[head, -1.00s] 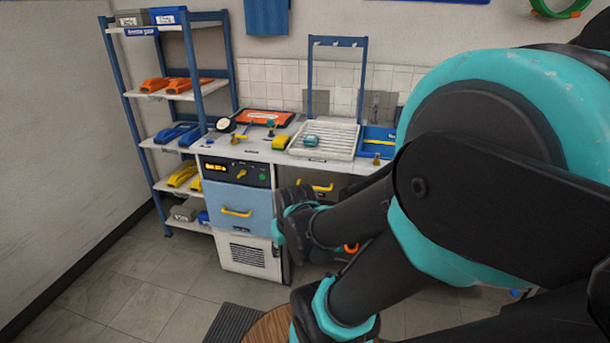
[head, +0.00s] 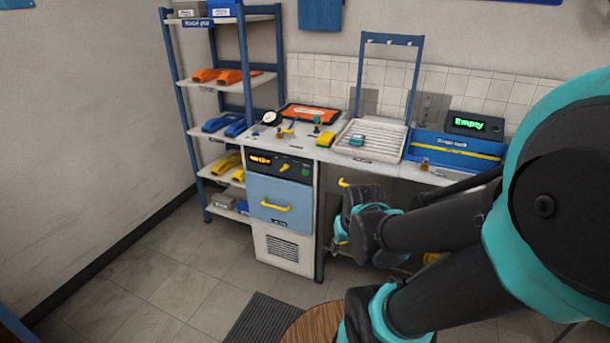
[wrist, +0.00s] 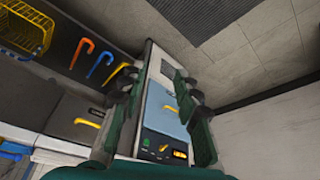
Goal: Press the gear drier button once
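The gear drier appears to be the cabinet with a blue drawer (head: 281,204) and a black control panel (head: 276,165). The panel has a lit orange display (head: 260,159), a yellow knob (head: 284,167) and a green button (head: 305,172). In the wrist view the drier is upside down, with the green button (wrist: 146,142) low between the fingers. My gripper (head: 350,225) is in front of the bench, right of the drier, its fingers hard to make out. In the wrist view my gripper (wrist: 160,85) is open and empty, apart from the panel.
A blue shelf rack (head: 205,115) stands left of the drier. The bench top holds a white rack tray (head: 372,139) and a display reading "Empty" (head: 475,123). A round wooden top (head: 310,328) is near the front.

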